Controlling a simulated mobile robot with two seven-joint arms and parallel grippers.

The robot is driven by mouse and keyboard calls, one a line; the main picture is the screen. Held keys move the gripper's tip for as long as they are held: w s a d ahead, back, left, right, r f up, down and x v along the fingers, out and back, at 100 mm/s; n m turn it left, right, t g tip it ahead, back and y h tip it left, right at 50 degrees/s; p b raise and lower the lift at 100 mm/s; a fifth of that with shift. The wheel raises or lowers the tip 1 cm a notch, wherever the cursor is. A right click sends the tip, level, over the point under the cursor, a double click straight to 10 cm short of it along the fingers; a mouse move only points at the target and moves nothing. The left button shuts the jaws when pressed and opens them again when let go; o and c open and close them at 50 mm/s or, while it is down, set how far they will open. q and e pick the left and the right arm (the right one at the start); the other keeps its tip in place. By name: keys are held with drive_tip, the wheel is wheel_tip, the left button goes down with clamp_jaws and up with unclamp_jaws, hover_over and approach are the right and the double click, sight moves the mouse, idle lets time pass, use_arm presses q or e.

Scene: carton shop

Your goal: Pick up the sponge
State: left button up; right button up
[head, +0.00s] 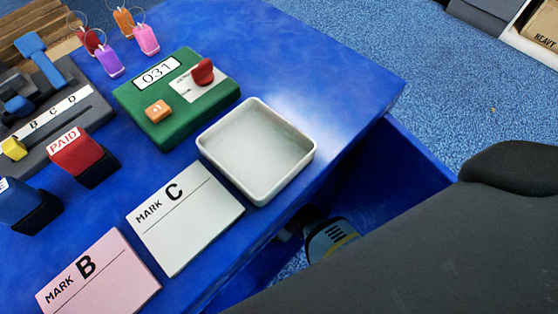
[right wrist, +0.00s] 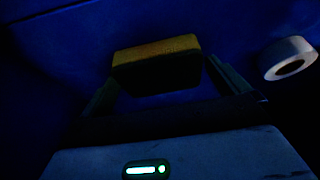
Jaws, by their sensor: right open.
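The sponge (right wrist: 157,50) has a yellow-orange top face and a dark front face. In the right wrist view it lies in deep shadow on a dark blue surface. My right gripper (right wrist: 160,78) is open, with one finger on each side of the sponge's near part. Whether the fingers touch it is too dark to tell. In the head view my dark right arm covers the lower right, and a small grey and yellowish part shows below the table edge; I cannot tell what it is. My left gripper is not in view.
A white roll (right wrist: 289,58) lies right of the sponge. Above, the blue table (head: 330,60) carries an empty white tray (head: 307,163), a green counter box (head: 140,115), cards marked B (head: 105,285) and C (head: 205,225), stamps and key tags. The table edge is close to my arm.

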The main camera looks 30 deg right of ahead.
drive_tip(key=shift+w, duration=0.1)
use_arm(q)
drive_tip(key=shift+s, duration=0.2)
use_arm(e)
drive_tip(key=c, duration=0.8)
drive_tip(key=shift+r+p, duration=0.75)
drive_tip(key=shift+r, duration=0.15)
use_arm(q)
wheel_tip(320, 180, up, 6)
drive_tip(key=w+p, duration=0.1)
drive_tip(key=p, duration=0.3)
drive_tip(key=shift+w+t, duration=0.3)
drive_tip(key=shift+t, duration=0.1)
use_arm(e)
drive_tip(key=s+d, duration=0.3)
drive_tip(key=s, duration=0.5)
drive_tip(key=s+d, duration=0.4)
drive_tip(key=s, duration=0.4)
drive_tip(key=shift+s+d+f, duration=0.15)
drive_tip(key=shift+s+f, duration=0.05)
drive_tip(key=shift+s, duration=0.05)
